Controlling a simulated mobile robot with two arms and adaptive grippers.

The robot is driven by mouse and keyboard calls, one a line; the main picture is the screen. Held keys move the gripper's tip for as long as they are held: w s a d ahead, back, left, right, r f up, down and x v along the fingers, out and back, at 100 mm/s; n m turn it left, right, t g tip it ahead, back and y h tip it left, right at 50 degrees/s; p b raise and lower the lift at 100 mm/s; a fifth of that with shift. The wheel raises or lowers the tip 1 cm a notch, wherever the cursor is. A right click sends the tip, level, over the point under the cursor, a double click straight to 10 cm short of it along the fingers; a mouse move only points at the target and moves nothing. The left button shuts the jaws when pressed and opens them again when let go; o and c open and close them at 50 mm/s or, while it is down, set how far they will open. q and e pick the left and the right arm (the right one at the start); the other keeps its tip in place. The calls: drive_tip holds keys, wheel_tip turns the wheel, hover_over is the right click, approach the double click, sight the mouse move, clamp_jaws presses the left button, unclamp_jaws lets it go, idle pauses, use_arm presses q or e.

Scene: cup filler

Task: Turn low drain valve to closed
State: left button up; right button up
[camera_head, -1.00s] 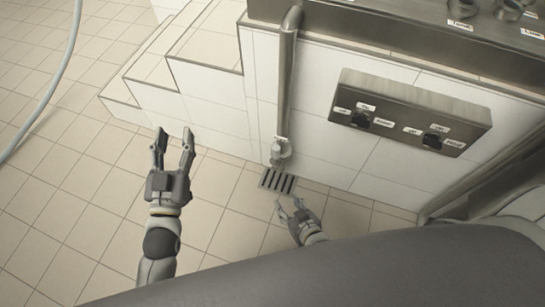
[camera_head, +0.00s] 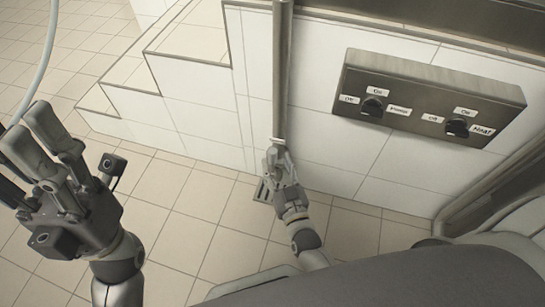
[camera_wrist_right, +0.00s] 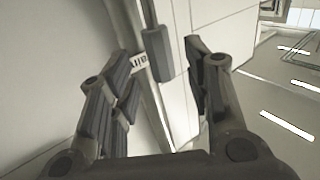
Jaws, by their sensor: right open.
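The low drain valve is at the bottom of the vertical metal pipe (camera_head: 282,70) by the tiled wall. In the head view my right gripper (camera_head: 275,160) is in front of it and mostly hides it. In the right wrist view a grey handle-like part (camera_wrist_right: 158,57) shows between the fingers of my right gripper (camera_wrist_right: 156,48), which are open on both sides of it. A small label (camera_wrist_right: 138,61) is beside it, partly hidden. I cannot tell whether a finger touches the part. My left gripper (camera_head: 42,128) is raised at the left, away from the valve; its finger gap is unclear.
A floor drain grate (camera_head: 262,191) lies below the pipe. A metal control box (camera_head: 430,95) with two knobs is on the wall to the right. White tiled steps (camera_head: 165,85) rise at the left of the pipe. A hose (camera_head: 45,60) hangs at upper left. The tiled floor between my arms is clear.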

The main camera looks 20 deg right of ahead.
sight(274, 159)
drive_tip(key=shift+w+b, duration=0.55)
drive_tip(key=shift+w, duration=1.65)
drive_tip(key=shift+c, duration=0.2)
clamp_jaws()
